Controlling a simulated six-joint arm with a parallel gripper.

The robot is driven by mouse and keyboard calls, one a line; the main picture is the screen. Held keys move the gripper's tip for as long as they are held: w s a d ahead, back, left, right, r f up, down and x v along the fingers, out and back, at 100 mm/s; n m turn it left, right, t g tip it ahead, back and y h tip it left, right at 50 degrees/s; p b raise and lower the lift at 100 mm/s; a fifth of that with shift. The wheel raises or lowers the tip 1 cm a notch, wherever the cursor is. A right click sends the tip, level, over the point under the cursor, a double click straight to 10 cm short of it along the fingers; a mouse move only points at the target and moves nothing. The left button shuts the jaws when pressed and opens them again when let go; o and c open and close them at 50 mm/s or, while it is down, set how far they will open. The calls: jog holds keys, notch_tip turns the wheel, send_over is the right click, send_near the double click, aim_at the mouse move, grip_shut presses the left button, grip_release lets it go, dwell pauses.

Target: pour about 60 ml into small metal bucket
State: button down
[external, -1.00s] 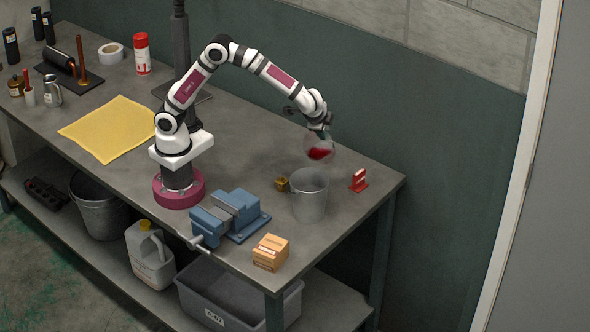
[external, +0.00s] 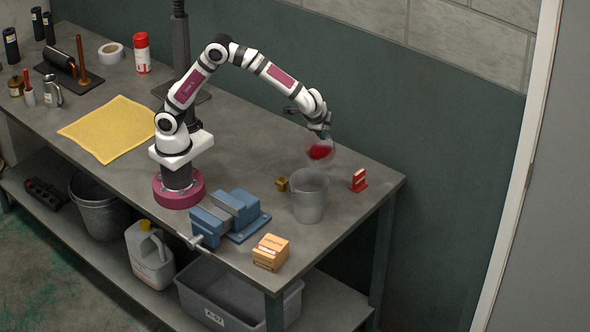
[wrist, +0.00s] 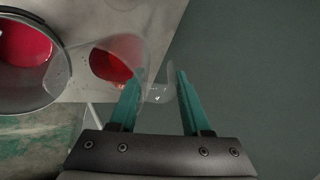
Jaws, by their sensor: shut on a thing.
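A clear glass vessel (external: 320,149) with red liquid hangs from my gripper (external: 320,131) above the far rim of the small metal bucket (external: 309,200). In the wrist view my gripper's green fingers (wrist: 158,88) are shut on the clear vessel (wrist: 118,60), which is tilted toward the bucket, its red liquid gathered on the left side. The bucket (wrist: 62,85) is at the left edge there and holds red liquid. I see no clear stream between them. The exact liquid levels cannot be read.
A small brass block (external: 282,184) stands left of the bucket and a red stand (external: 358,180) to its right. The table's right edge is close.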

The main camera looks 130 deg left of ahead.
aim_at(321, 145)
dwell(0.4)
jog(key=shift+s+a+f, duration=0.15)
jog(key=shift+a+f, duration=0.1)
jog(key=shift+a, duration=0.05)
jog(key=s+a+f+t+h, duration=0.2)
jog(key=a+f+h, duration=0.4)
jog(key=f, duration=0.4)
jog(key=shift+s+a+f+t+h+b, duration=0.3)
jog(key=shift+t+h, duration=0.3)
jog(key=shift+h, duration=0.3)
jog(key=shift+w, duration=0.1)
dwell(0.6)
